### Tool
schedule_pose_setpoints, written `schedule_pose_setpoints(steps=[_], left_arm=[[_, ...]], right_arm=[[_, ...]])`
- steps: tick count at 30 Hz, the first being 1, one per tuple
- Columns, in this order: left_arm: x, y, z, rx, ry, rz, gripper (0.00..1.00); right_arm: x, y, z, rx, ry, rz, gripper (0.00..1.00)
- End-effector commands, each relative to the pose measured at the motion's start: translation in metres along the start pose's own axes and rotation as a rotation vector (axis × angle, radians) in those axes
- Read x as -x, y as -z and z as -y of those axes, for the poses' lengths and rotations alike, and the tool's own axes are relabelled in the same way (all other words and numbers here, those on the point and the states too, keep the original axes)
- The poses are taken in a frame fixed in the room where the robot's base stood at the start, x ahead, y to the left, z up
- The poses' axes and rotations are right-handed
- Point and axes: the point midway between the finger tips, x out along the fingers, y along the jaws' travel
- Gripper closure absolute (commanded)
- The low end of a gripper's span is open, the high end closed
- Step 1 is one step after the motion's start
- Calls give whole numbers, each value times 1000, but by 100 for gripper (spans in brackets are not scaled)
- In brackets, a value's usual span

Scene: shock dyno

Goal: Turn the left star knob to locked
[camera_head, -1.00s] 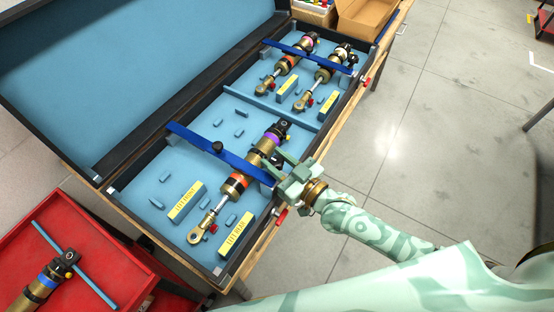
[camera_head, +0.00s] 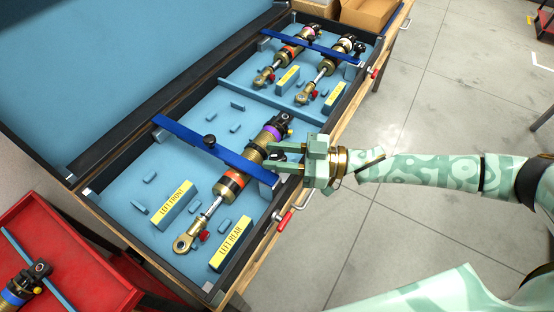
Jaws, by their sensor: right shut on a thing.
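A blue clamp bar (camera_head: 235,162) lies across the near compartment of the case, over a gold shock absorber (camera_head: 230,187) with orange and purple bands. A black knob (camera_head: 209,141) stands on the bar left of the shock, with nothing touching it. My right gripper (camera_head: 273,156) reaches in from the right over the bar's right end. It is shut on a small dark thing, seemingly the star knob there, mostly hidden by the fingers. The knob's angle cannot be told. My left gripper is not in view.
Yellow labelled blocks, LEFT FRONT (camera_head: 176,204) and LEFT REAR (camera_head: 231,243), sit in the near compartment. A second blue bar (camera_head: 311,47) crosses two shocks in the far compartment. A red drawer (camera_head: 88,267) stands at the lower left.

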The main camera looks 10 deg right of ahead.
Motion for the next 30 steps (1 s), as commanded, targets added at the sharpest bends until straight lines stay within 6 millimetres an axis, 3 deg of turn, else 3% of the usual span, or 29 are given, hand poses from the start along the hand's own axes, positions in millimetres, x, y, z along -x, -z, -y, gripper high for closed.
schedule_pose_setpoints(steps=[1,15,30], left_arm=[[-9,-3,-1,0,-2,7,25],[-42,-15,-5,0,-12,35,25],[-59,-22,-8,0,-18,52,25]], right_arm=[[0,-6,-3,5,43,4,89],[-1,-5,-2,-2,450,3,89],[-1,-1,-2,-2,648,0,89]])
